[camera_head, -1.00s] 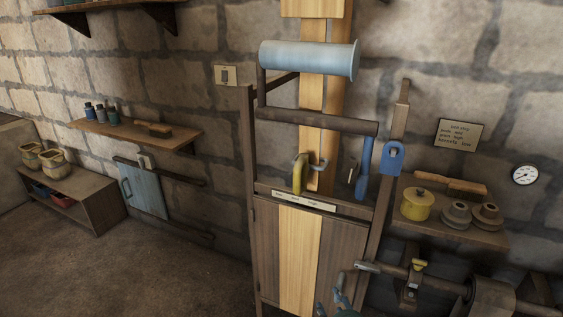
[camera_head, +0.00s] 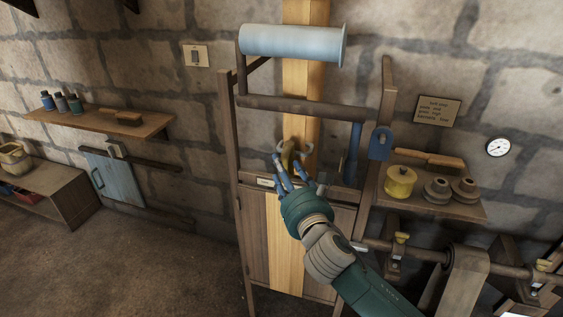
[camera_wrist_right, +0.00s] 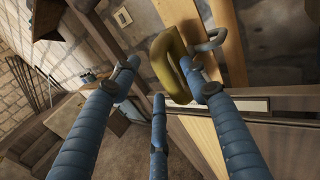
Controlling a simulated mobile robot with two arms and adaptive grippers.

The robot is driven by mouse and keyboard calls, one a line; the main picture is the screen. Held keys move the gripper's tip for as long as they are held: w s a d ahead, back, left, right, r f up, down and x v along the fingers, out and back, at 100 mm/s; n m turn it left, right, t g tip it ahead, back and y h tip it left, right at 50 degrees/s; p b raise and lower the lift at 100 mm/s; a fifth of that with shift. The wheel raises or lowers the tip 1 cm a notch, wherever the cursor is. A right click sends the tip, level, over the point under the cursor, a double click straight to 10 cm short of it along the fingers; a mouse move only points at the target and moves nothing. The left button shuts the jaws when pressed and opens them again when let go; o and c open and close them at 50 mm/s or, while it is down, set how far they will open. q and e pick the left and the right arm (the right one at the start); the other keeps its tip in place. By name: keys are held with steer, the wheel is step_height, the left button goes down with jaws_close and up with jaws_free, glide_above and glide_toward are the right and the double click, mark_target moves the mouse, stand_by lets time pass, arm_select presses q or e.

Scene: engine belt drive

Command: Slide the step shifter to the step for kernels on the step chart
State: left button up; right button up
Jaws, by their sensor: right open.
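The step shifter is a curved yellow handle (camera_head: 288,152) on a wooden frame, above a pale label strip (camera_head: 265,182). My right gripper (camera_head: 284,167) is raised in front of it and hides part of it and most of the strip. In the right wrist view, the blue fingers (camera_wrist_right: 160,78) are spread open. The yellow handle (camera_wrist_right: 163,44) lies just beyond the tips, close to the right-hand finger; I cannot tell whether they touch. The step chart (camera_head: 436,111) is a small lettered plate on the wall at right. My left gripper is not in view.
A grey metal hook (camera_head: 307,147) sits just right of the handle. A blue-handled lever (camera_head: 353,155) stands further right. A shelf with a yellow pot (camera_head: 400,182) and a shaft (camera_head: 415,252) are to the right. A pale blue roller (camera_head: 290,43) is above.

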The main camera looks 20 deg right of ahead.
steer(key=shift+w, duration=1.5)
steer(key=shift+c, duration=0.6)
jaws_close()
steer(key=w+a+p, duration=0.1)
steer(key=w+a, duration=0.3)
steer(key=a, duration=0.2)
steer(key=shift+c, duration=1.1)
jaws_free()
steer(key=shift+r, duration=0.1)
steer(key=o, duration=0.3)
steer(key=shift+a, duration=0.15)
steer(key=shift+o, duration=0.2)
steer(key=shift+w+a, duration=0.1)
